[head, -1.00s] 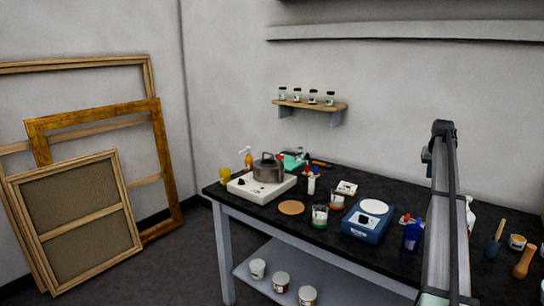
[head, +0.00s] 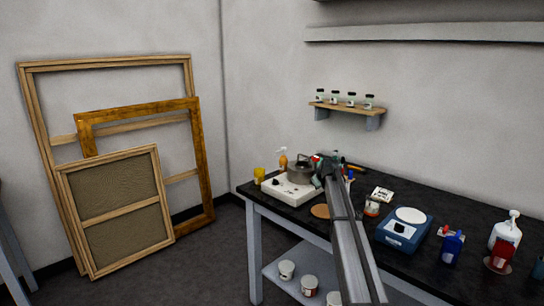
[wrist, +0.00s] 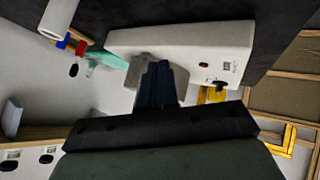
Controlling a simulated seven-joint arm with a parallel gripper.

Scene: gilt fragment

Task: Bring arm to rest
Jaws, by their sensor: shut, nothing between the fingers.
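My arm reaches up through the head view, and its far end is over the black worktop (head: 284,209), just right of the hotplate (head: 288,190). In the wrist view my gripper (wrist: 157,72) has its dark fingers together with nothing held. The white hotplate (wrist: 185,45) is close beyond the fingertips there, with its knob and label showing. The grey pot (head: 299,172) stands on the hotplate; in the wrist view the fingers partly cover what lies behind them. I cannot tell the exact gap between fingers and hotplate.
A blue scale (head: 404,231), a blue bottle (head: 452,247) and a white pump bottle (head: 505,232) stand right of my arm. A cork mat (head: 320,211) lies beside it. A wall shelf (head: 345,109) holds several jars. Wooden frames (head: 117,210) lean at left.

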